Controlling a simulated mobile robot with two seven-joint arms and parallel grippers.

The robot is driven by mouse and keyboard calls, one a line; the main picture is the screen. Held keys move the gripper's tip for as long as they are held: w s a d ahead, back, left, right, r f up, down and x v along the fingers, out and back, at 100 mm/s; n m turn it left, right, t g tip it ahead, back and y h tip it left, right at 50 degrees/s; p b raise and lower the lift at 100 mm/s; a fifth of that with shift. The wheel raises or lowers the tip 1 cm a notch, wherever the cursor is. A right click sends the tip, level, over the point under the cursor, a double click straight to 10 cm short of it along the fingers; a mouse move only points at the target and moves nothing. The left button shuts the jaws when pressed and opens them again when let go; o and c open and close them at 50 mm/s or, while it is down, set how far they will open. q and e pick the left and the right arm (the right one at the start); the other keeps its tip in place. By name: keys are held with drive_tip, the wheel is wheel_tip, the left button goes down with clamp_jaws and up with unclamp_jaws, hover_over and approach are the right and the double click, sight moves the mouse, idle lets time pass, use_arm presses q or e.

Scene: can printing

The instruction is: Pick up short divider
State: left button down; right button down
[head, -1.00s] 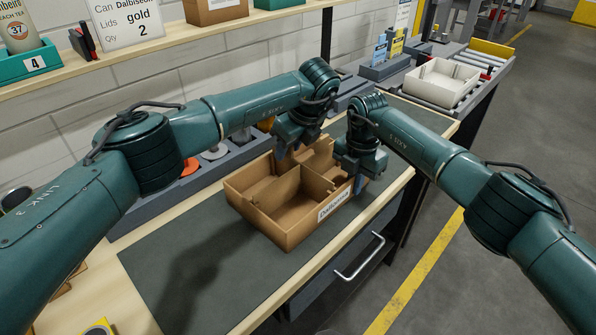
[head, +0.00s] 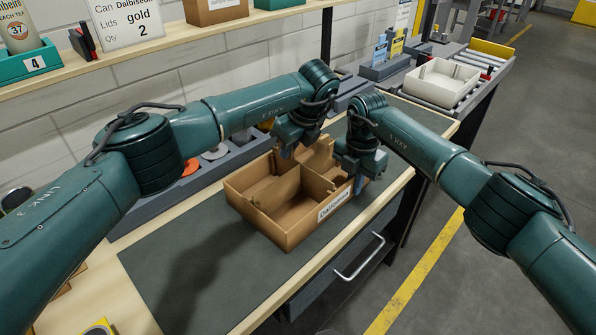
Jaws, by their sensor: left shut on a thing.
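An open brown cardboard box (head: 290,238) with a white name label stands on the dark mat. A long divider (head: 279,193) crosses its inside. My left gripper (head: 285,153) is at the box's far side, shut on a piece of brown cardboard that looks like the short divider (head: 318,158). That piece stands above the far part of the box; its lower edge is hidden, so I cannot tell whether it is clear of the box. My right gripper (head: 358,186) is at the box's right end, close to the wall; its jaw gap is hidden.
A grey rack (head: 232,158) with orange and grey discs runs behind the box along the wall. A white tray (head: 442,82) sits on rollers at the back right. The dark mat (head: 185,270) is clear to the left. A drawer handle (head: 360,258) juts from the bench front.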

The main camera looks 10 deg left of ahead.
use_arm(q)
wheel_tip(320, 180, up, 18)
idle(0.6)
use_arm(e)
drive_tip(key=c, duration=1.5)
unclamp_jaws()
drive_tip(key=shift+c, duration=0.2)
